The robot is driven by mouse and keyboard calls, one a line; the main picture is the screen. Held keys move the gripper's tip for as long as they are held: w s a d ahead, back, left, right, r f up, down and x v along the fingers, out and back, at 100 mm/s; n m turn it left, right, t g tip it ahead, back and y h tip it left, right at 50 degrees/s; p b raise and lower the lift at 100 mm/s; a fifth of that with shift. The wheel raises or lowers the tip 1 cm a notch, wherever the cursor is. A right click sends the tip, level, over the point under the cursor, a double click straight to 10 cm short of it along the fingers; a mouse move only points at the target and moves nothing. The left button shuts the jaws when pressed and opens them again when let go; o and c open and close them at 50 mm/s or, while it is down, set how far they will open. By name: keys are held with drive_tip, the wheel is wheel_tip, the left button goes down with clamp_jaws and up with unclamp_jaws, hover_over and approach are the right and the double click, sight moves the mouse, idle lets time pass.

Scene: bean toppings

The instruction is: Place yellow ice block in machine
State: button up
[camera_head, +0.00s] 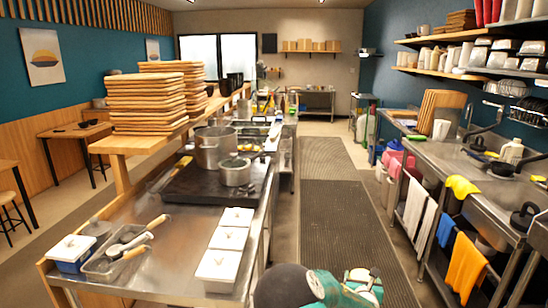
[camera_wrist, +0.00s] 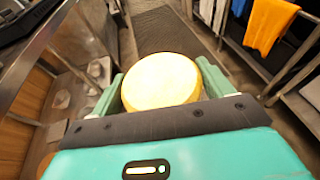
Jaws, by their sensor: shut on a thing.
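The yellow ice block (camera_wrist: 160,82) is a round, pale yellow disc in the wrist view. My gripper (camera_wrist: 161,78) is shut on it, with one green finger on its left side and one on its right. The block is held above the floor. In the head view my gripper (camera_head: 362,288) shows at the bottom edge, right of centre, where the block is small and hard to make out. I cannot pick out the ice machine in either view.
A steel counter (camera_head: 130,232) with pots, white lidded containers (camera_head: 228,238) and a basket of tools stands on the left. A steel sink counter (camera_head: 480,180) with hanging towels (camera_head: 466,265) stands on the right. The aisle with dark floor mats (camera_head: 335,205) between them is clear.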

drive_tip(key=s+a+f+n+y, duration=0.1)
drive_tip(key=s+a+n+y, duration=0.1)
drive_tip(key=s+a, duration=0.35)
drive_tip(key=s+a+f+n+y, duration=0.1)
drive_tip(key=s+a+y, duration=0.15)
drive_tip(key=a, duration=0.55)
drive_tip(key=s+f, duration=0.5)
drive_tip(key=f, duration=0.1)
drive_tip(key=shift+s+t, duration=0.2)
drive_tip(key=shift+t, duration=0.1)
drive_tip(key=shift+h, duration=0.25)
